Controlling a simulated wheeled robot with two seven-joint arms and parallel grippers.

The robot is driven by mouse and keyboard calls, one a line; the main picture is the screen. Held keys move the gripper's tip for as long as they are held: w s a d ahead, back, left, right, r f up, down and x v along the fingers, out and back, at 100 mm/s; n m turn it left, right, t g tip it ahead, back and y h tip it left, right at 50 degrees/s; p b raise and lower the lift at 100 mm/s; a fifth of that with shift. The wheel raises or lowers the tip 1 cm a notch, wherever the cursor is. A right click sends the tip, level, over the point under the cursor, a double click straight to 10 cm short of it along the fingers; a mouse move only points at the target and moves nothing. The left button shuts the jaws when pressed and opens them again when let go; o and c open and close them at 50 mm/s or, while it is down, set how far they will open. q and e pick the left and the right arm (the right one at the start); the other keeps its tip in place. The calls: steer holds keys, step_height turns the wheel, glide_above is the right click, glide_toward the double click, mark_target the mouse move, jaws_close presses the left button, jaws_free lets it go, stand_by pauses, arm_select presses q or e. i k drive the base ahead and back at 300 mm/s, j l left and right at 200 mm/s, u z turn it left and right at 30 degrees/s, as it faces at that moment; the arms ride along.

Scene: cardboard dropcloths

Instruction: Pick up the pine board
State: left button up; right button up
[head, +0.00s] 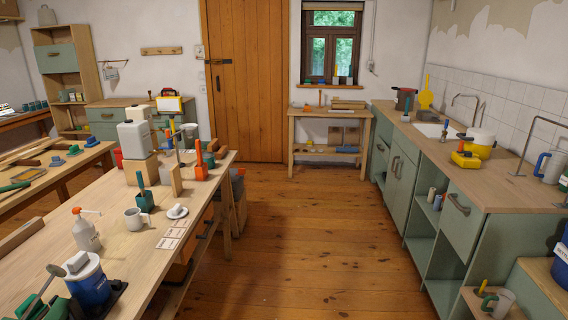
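Several pieces of pale wood could be the pine board, and I cannot tell which one is. A long wooden piece (19,236) lies at the left edge of the near workbench (135,272). A small upright wooden piece (176,180) stands among tools on that bench. Flat wooden pieces (348,104) lie on the small far table (305,113), beneath the window. Neither of my grippers shows in the head view.
The near bench is crowded with a spray bottle (86,232), a mug (136,219), a blue container (88,283) and tools. Green cabinets (463,222) line the right side. The plank floor (300,250) between is clear up to the door (243,80).

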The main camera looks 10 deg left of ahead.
mark_target(175, 173)
steer(key=i+l+u, duration=0.2)
steer(key=i+u, duration=0.15)
steer(key=i, duration=0.4)
steer(key=i+l+u, duration=0.4)
steer(key=i, duration=0.35)
steer(key=i+l+u, duration=0.35)
steer(key=i+l, duration=0.35)
